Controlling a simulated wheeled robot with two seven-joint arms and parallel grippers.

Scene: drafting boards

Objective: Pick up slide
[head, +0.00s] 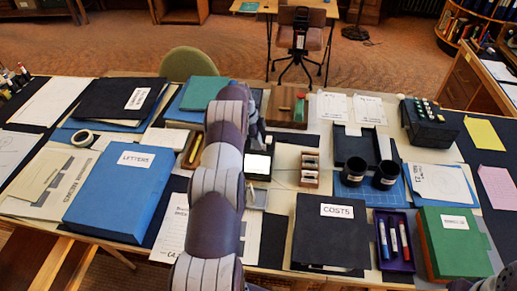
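My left arm reaches up the middle of the desk and bends over at the top. My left gripper (257,143) points down just behind a small black box with a bright white panel (257,165). The arm hides part of the gripper, and its fingers are too small and dark to show whether they are open or hold anything. No slide can be made out for certain. A small wooden holder (310,177) with pale and dark pieces stands to the right of the lit box. My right gripper is not in view.
A blue letters box (122,192) and black folder (120,98) lie left. A black costs box (329,232), purple marker tray (396,243) and green box (453,244) line the front right. Two black cups (354,171) stand behind them. A wooden tray (287,107) lies beyond the gripper.

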